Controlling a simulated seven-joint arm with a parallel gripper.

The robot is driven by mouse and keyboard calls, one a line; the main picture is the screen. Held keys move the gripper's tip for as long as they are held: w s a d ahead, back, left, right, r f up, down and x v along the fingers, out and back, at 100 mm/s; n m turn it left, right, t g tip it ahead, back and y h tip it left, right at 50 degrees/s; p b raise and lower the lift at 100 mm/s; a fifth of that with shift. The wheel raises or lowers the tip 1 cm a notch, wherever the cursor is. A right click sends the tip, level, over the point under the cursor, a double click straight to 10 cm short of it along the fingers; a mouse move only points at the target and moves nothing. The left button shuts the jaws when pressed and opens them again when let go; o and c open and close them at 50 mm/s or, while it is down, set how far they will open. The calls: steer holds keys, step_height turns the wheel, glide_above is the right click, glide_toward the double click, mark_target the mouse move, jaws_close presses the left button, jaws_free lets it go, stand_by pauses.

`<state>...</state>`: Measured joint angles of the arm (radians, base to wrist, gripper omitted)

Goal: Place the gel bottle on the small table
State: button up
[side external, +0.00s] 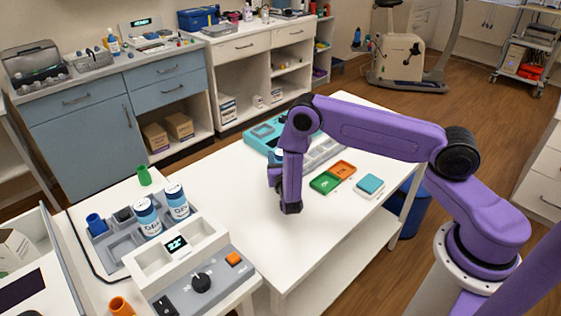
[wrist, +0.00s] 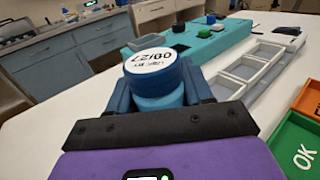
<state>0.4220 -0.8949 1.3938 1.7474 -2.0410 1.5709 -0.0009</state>
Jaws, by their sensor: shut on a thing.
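My gripper (wrist: 161,100) is shut on a gel bottle (wrist: 154,64) with a blue cap and a white printed top. Dark blue fingers stand on both sides of the bottle in the wrist view. In the side view my gripper (side external: 274,175) is low over the white small table (side external: 225,185), and my wrist hides most of the held bottle. Whether the bottle's base touches the table is hidden. Two more blue-and-white bottles (side external: 147,218) (side external: 177,202) stand upright in the grey warmer (side external: 205,278) at the left.
Green (side external: 325,182) and orange (side external: 342,169) trays and a small white-and-teal box (side external: 369,186) lie to the right. The table's front part is clear. Cabinets (side external: 90,120) line the back.

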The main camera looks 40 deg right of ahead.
steer(key=shift+f, duration=0.6)
steer(key=shift+f, duration=0.1)
steer(key=o, duration=1.2)
